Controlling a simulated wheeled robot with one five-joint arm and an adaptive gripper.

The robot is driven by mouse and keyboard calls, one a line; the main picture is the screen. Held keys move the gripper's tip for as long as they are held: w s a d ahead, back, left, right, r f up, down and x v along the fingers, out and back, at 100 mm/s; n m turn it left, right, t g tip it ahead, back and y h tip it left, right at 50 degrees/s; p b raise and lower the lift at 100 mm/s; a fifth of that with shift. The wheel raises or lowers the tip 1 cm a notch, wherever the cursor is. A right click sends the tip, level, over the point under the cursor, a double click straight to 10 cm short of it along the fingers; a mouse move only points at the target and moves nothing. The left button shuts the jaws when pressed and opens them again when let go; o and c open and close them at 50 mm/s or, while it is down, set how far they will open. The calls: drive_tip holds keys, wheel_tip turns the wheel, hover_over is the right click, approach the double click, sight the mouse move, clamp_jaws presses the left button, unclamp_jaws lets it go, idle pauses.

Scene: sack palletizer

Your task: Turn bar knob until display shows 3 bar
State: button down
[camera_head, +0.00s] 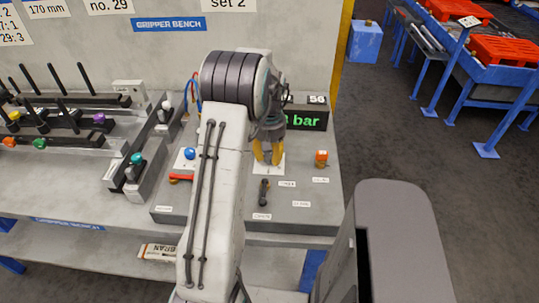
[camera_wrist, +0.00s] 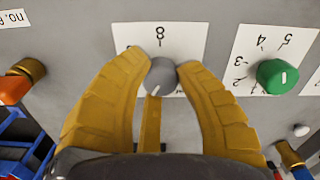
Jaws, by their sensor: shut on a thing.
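The knob sits on a white dial card (camera_wrist: 125,35) with an upside-down 8 and a tick, and a pale pointer line shows on the knob's near edge. In the head view my gripper (camera_head: 268,158) points down over the white card, and the knob is hidden by the fingers. Behind it, the black display (camera_head: 306,119) shows green text ending in "bar". My arm partly covers its digit, so I cannot read it surely.
A green knob (camera_wrist: 277,77) on a numbered card sits close right of the fingers in the wrist view. An orange valve (camera_wrist: 14,88) is at the left. In the head view, a blue knob (camera_head: 190,153), a black lever (camera_head: 263,190) and an orange part (camera_head: 321,158) stand around my gripper.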

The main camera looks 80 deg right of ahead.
sight(270, 155)
drive_tip(key=shift+f, duration=0.1)
drive_tip(key=c, duration=0.9)
unclamp_jaws()
drive_tip(key=shift+o, duration=0.2)
wheel_tip(270, 155, up, 12)
idle(0.5)
